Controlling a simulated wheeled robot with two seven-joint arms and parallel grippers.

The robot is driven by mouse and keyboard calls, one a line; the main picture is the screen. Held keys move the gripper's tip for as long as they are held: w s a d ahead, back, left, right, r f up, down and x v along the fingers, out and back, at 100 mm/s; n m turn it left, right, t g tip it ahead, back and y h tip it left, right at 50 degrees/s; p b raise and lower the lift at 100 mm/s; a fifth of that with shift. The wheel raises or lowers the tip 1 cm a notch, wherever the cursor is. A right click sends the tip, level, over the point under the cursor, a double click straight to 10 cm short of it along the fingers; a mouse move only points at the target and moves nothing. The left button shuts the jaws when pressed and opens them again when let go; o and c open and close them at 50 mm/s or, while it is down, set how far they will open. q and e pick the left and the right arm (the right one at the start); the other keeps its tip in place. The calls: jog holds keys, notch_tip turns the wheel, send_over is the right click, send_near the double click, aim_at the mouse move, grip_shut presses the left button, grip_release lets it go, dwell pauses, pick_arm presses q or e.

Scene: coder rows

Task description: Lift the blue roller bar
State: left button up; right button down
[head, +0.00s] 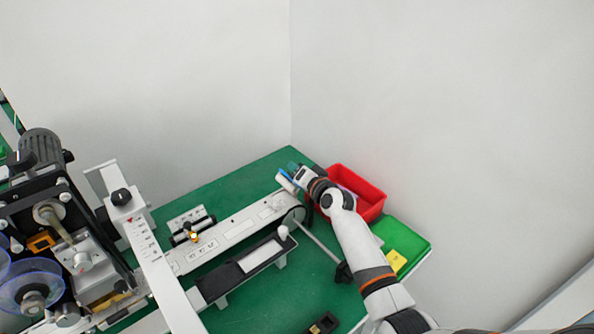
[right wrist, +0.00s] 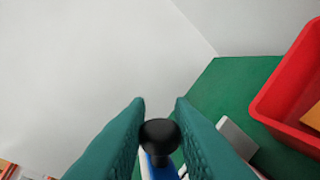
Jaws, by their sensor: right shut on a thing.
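The blue roller bar (head: 285,175) shows as a short blue and white piece at the far end of the long white machine rail. In the right wrist view its black round knob (right wrist: 160,134) sits between the fingers, with the blue bar (right wrist: 159,172) below it. My right gripper (head: 292,170) reaches in from the right and is shut on the bar at the knob; its green fingers also show in the right wrist view (right wrist: 160,108). The gripper hides part of the bar. I cannot tell whether the bar is clear of its support. My left gripper is not in view.
A red bin (head: 372,205) stands right beside my right forearm. A green tray (head: 410,243) with a yellow label lies nearer. The white rail (head: 230,236) and the labelling machine (head: 70,240) fill the left. White walls rise close behind the green table (head: 172,208).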

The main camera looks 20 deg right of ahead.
jog(key=shift+r, duration=0.1)
jog(key=c, duration=1.3)
grip_release()
jog(key=v, duration=1.2)
jog(key=shift+d, duration=0.1)
